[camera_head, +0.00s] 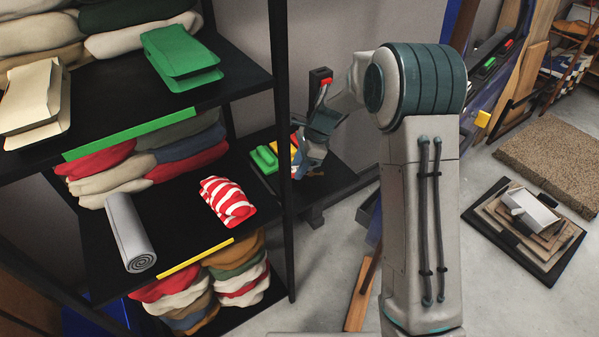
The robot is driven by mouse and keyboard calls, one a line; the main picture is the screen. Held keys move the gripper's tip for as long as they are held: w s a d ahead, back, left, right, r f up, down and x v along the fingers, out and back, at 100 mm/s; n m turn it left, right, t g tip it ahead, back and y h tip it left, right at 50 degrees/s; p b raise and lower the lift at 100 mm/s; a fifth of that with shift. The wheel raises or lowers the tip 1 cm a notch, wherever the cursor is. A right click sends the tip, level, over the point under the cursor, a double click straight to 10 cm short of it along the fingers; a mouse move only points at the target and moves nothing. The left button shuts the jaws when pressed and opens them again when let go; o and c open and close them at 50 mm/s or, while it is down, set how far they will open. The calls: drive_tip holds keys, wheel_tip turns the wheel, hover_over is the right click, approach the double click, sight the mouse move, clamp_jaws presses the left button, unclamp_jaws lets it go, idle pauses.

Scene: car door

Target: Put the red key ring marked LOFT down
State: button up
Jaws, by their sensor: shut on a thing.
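My gripper (309,164) is low over a black surface (335,182) behind the shelf rack, pointing down. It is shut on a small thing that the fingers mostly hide. The red key ring cannot be made out clearly, and no LOFT marking is readable. Small red and yellow patches show just left of the gripper, but I cannot tell what they belong to. A green item (264,158) lies on the black surface to the left of the gripper.
A black shelf rack (284,240) fills the left, its post close to my gripper. It holds folded clothes, a grey roll (129,232) and a red-and-white striped bundle (228,201). At right are a brown mat (555,160) and stacked boards (525,232) on the floor.

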drive_tip(key=shift+f, duration=1.05)
drive_tip(key=shift+f, duration=0.2)
drive_tip(key=o, duration=1.1)
drive_tip(key=shift+c, duration=0.2)
drive_tip(key=shift+r, duration=0.15)
